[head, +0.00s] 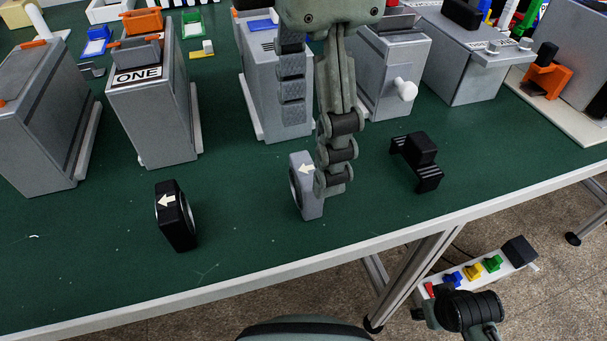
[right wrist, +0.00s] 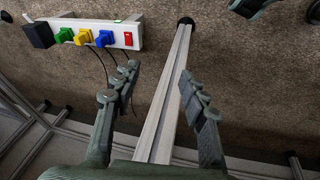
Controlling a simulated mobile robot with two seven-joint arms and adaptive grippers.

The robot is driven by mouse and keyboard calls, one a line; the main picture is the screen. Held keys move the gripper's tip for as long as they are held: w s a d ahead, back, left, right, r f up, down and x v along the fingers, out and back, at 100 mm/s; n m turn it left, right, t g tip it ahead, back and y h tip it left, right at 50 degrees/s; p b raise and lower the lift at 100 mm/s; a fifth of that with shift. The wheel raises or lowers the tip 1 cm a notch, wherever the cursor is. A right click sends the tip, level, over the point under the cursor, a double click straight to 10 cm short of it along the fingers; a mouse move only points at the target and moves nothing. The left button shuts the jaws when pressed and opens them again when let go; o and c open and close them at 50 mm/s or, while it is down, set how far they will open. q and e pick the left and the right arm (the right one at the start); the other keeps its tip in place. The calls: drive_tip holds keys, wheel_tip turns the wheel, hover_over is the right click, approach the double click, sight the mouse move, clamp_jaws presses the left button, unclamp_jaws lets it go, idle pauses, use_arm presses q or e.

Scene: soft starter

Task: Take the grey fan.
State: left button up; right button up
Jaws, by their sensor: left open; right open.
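The grey fan (head: 306,186) stands upright on the green table near its front edge, in the middle of the head view, with a pale arrow on its face. My left gripper (head: 316,155) is open and points down at the fan. Its nearer finger overlaps the fan's right side in the picture and hides part of it; I cannot tell whether it touches. My right gripper (right wrist: 156,78) is open and empty in the right wrist view, off the table and above the floor.
A black fan (head: 177,215) stands to the left and a black ribbed part (head: 416,162) lies to the right. Grey housings, one marked ONE (head: 150,110), line the table behind. A power strip (head: 485,268) with coloured plugs is beyond the table's front edge.

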sight(306, 169)
use_arm(q)
drive_tip(key=f, duration=0.4)
drive_tip(key=shift+s+a+f, duration=0.15)
drive_tip(key=shift+a+f, duration=0.05)
drive_tip(key=shift+f, duration=0.05)
drive_tip(key=c, duration=1.2)
